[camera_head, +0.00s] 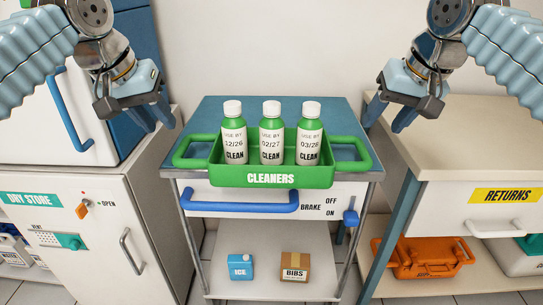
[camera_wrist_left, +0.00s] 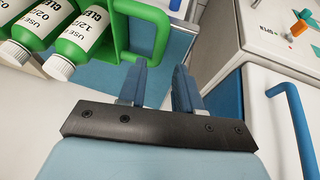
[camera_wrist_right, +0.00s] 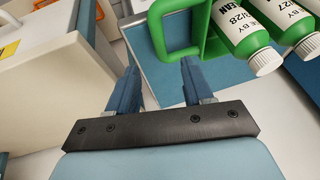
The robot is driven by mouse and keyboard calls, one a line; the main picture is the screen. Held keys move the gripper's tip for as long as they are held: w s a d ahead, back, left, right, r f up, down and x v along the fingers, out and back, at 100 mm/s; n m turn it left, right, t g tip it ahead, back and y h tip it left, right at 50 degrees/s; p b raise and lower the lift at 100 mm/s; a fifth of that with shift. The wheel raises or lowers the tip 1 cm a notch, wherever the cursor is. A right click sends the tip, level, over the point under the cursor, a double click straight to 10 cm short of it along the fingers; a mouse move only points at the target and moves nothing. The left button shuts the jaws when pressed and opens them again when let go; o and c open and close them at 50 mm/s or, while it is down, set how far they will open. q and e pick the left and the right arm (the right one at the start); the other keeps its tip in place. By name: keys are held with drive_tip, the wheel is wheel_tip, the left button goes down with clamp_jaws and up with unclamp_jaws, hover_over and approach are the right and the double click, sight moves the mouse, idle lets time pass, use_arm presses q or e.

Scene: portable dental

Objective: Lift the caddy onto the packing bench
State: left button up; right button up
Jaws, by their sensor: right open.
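The green caddy (camera_head: 213,176), labelled CLEANERS, sits on the blue-topped cart (camera_head: 240,106). It holds three upright white-capped green bottles (camera_head: 271,133) and has a loop handle at each end. My left gripper (camera_head: 154,117) is open and empty, above and left of the left handle (camera_head: 187,152); that handle also shows in the left wrist view (camera_wrist_left: 158,15). My right gripper (camera_head: 388,115) is open and empty, above and right of the right handle (camera_head: 362,150); it also shows in the right wrist view (camera_wrist_right: 158,30). No surface is labelled as the packing bench.
A beige-topped counter (camera_head: 470,140) labelled RETURNS stands at right, with an orange case (camera_head: 422,257) below. A white DRY STORE cabinet (camera_head: 90,235) stands at left.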

sight(179, 147)
use_arm(q)
drive_tip(key=x, duration=1)
drive_tip(key=shift+w+d+f, duration=0.1)
drive_tip(key=shift+w+f, duration=0.05)
drive_tip(key=shift+f, duration=0.2)
use_arm(e)
drive_tip(key=x, duration=1)
drive_tip(key=shift+w+f, duration=0.15)
drive_tip(key=shift+f, duration=0.2)
use_arm(q)
clamp_jaws()
use_arm(e)
drive_tip(key=c, duration=0.7)
clamp_jaws()
use_arm(q)
drive_tip(key=shift+r, duration=0.1)
use_arm(e)
drive_tip(key=shift+r, duration=0.1)
